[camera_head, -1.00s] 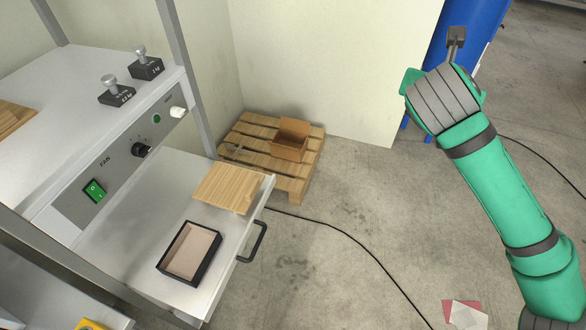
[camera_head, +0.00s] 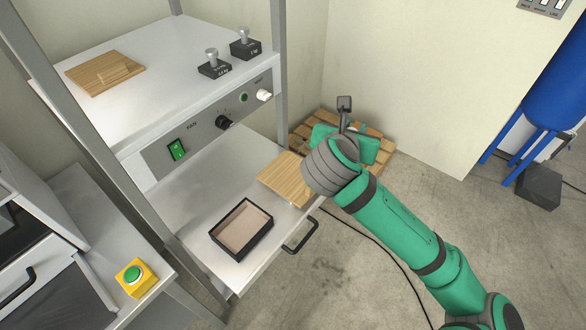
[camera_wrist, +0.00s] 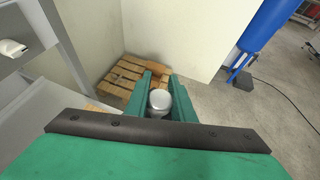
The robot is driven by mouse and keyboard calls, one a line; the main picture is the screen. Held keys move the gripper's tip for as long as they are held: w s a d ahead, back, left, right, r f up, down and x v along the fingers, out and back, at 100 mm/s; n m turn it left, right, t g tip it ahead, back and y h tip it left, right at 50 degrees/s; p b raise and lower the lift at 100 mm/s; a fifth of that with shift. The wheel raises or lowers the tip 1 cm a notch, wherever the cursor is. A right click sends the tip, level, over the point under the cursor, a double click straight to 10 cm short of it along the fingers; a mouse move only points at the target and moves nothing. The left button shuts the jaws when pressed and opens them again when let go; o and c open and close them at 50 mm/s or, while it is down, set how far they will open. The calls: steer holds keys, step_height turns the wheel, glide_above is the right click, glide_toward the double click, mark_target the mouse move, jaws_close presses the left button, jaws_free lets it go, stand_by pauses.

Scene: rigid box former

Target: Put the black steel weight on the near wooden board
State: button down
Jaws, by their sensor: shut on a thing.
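Two black weights with steel knobs, the front weight (camera_head: 214,69) and the back weight (camera_head: 245,48), stand on the upper white surface at its right end. One wooden board (camera_head: 285,180) lies on the pulled-out lower shelf, partly behind my wrist. Another wooden board (camera_head: 92,78) with a small raised block lies on the upper surface. My gripper (camera_wrist: 160,90) is away from both weights, in front of the wall and pallet. In the wrist view its fingers are shut on a light grey, round-topped thing (camera_wrist: 159,101). Its lower part is hidden, so I cannot tell what it is.
An open black tray (camera_head: 241,229) sits on the lower shelf (camera_head: 190,200), whose handle (camera_head: 301,236) juts forward. A grey frame post (camera_head: 280,70) stands beside the weights. A pallet (camera_wrist: 112,85) lies by the wall. A blue drum (camera_head: 560,90) stands at right.

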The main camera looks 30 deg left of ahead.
steer(key=s+a+f+n+g+y, duration=0.1)
steer(key=s+a+f+n+y, duration=0.1)
steer(key=s+a, duration=0.55)
steer(key=s+a+f+n+y, duration=0.2)
steer(key=s+a+f, duration=0.1)
steer(key=s+a, duration=0.5)
glide_above(289, 164)
steer(key=shift+s+f, duration=0.1)
steer(key=shift+f, duration=4.8)
steer(key=shift+a+f, duration=0.1)
steer(key=shift+f, duration=1.4)
steer(key=shift+w, duration=0.2)
